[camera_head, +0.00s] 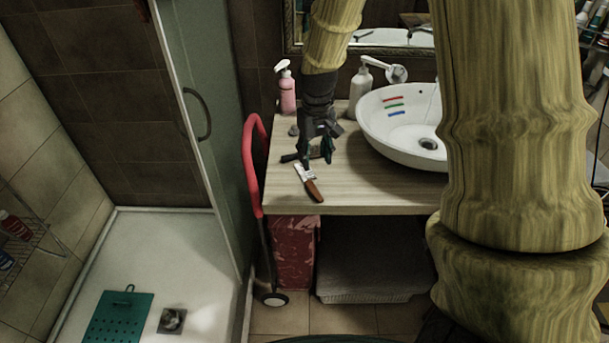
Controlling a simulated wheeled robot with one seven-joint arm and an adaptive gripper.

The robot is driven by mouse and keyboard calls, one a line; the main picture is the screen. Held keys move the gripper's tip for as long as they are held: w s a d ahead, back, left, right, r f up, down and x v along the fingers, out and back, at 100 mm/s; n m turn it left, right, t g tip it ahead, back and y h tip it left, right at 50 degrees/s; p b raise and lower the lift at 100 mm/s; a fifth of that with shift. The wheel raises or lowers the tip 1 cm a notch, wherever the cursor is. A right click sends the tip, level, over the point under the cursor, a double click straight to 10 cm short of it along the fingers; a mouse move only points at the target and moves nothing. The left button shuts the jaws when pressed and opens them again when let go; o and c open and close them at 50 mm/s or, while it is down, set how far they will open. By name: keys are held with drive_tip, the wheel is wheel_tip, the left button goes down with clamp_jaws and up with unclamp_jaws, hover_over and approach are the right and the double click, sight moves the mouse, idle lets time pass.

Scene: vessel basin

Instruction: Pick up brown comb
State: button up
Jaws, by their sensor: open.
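My gripper (317,157) points down over the left part of the wooden counter, with its dark fingers apart. A thin dark item (289,157) lies on the counter beside and partly behind the fingers; it may be the brown comb, but it is too small and covered to be sure. Just in front of the gripper lies a tool with a brown handle and a pale head (312,190), slanting toward the counter's front edge. I cannot tell whether the fingers touch either item.
A white oval basin (374,134) with coloured strips stands right of the gripper. A red-framed cart (253,165) and glass shower door (208,105) are at the left.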

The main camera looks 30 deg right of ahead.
sight(313, 187)
wheel_tip(313, 187, down, 5)
drive_tip(key=shift+s+d+r+p, duration=0.1)
drive_tip(key=shift+d+r+p, duration=0.05)
drive_tip(key=shift+p, duration=0.3)
drive_tip(key=shift+s+a+f+p, duration=0.15)
drive_tip(key=shift+f+p, duration=0.15)
drive_tip(key=shift+f, duration=0.3)
drive_tip(key=shift+w+a+f+p, duration=0.1)
drive_tip(key=shift+a+f+p, duration=0.15)
drive_tip(key=shift+f, duration=0.35)
drive_tip(key=shift+s+a+f+p, duration=0.1)
drive_tip(key=shift+f+p, duration=0.2)
drive_tip(key=shift+f, duration=1.35)
drive_tip(key=shift+c, duration=0.4)
drive_tip(key=c, duration=0.9)
